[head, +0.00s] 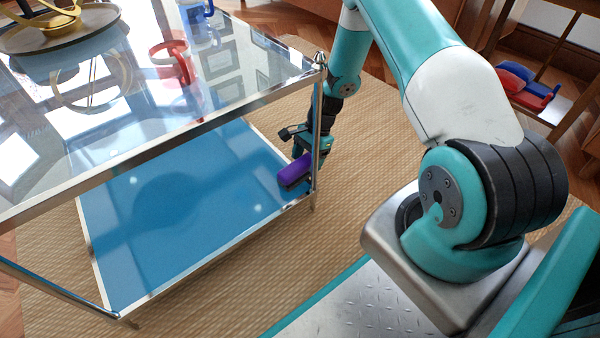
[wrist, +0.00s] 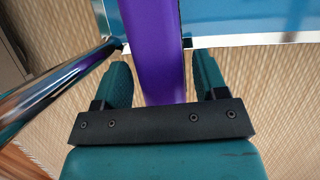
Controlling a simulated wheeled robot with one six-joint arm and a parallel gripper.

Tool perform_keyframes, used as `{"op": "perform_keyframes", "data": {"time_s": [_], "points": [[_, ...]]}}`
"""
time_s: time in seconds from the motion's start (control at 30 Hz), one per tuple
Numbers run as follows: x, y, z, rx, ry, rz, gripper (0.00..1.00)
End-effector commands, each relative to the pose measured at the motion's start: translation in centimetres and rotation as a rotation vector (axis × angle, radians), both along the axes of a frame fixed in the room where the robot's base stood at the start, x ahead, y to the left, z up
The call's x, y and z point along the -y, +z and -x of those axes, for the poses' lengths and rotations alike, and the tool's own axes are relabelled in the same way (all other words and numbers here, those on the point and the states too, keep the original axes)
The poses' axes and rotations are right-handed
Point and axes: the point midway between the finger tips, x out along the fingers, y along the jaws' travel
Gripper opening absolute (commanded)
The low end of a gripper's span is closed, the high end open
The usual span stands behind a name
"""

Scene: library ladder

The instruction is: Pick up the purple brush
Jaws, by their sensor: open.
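The purple brush (head: 295,169) lies at the right edge of the blue lower shelf (head: 170,225) of a glass-topped cart, with dark bristles under it. In the wrist view the purple brush (wrist: 156,50) runs between the two teal fingers of my gripper (wrist: 162,85). The fingers stand apart, one on each side of the brush, with a gap visible on both sides. In the head view my gripper (head: 303,150) is at the shelf's right end, partly hidden by the cart's corner post.
A chrome post (wrist: 60,85) is close on the left in the wrist view. A wooden rack (head: 545,75) with red and blue items stands at right.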

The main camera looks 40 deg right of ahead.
Motion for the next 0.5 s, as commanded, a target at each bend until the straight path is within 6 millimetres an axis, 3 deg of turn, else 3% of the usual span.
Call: {"op": "perform_keyframes", "data": {"time_s": [0.03,0.1,0.33,0.37,0.5], "points": [[-0.37,-1.49,0.07,-0.002,0.002,-0.001,0.66],[-0.66,-1.99,0.08,-0.001,0.001,0.000,0.66],[-0.76,-1.82,0.10,0.000,0.001,0.000,0.66],[-0.76,-1.82,0.10,0.000,0.001,0.000,0.64],[-0.75,-1.81,0.11,0.000,0.001,0.000,0.32]]}}
